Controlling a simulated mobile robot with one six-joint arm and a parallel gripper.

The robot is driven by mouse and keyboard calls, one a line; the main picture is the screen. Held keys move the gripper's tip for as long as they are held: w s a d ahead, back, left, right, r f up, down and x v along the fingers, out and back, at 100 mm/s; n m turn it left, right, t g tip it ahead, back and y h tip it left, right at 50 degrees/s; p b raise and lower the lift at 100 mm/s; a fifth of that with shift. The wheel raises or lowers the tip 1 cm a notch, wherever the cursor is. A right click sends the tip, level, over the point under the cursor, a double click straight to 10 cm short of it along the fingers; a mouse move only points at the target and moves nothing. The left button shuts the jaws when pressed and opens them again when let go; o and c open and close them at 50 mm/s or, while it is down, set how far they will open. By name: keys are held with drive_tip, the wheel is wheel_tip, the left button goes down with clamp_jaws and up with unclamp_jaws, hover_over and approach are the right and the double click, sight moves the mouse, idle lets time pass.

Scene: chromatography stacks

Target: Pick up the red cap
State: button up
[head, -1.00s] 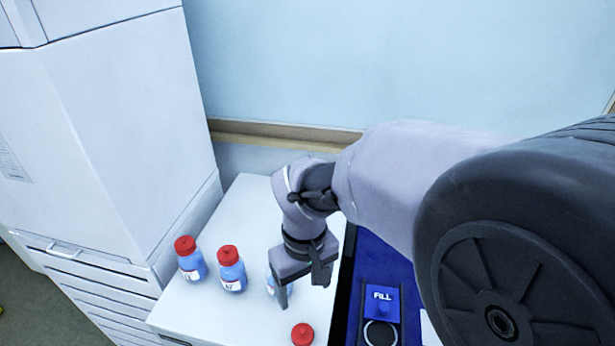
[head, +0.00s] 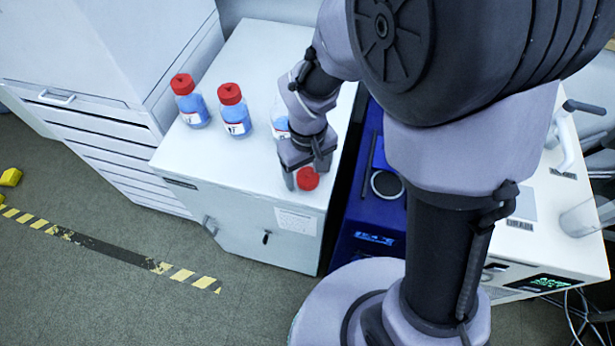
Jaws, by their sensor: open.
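The red cap (head: 308,180) lies near the front right edge of the white cabinet top. My gripper (head: 306,172) is open and points down right at the cap, with a finger showing on its left. I cannot tell whether the fingers touch the cap. A bottle with blue liquid (head: 281,124) stands just behind my gripper. It is partly hidden by my arm, and no cap shows on it.
Two bottles with red caps, one at the left (head: 190,102) and one in the middle (head: 234,110), stand upright on the white cabinet (head: 245,60). A blue device (head: 373,225) stands close on the right. The front left of the cabinet top is clear.

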drive_tip(key=shift+r, duration=0.1)
drive_tip(key=c, duration=1.4)
drive_tip(key=shift+r, duration=0.1)
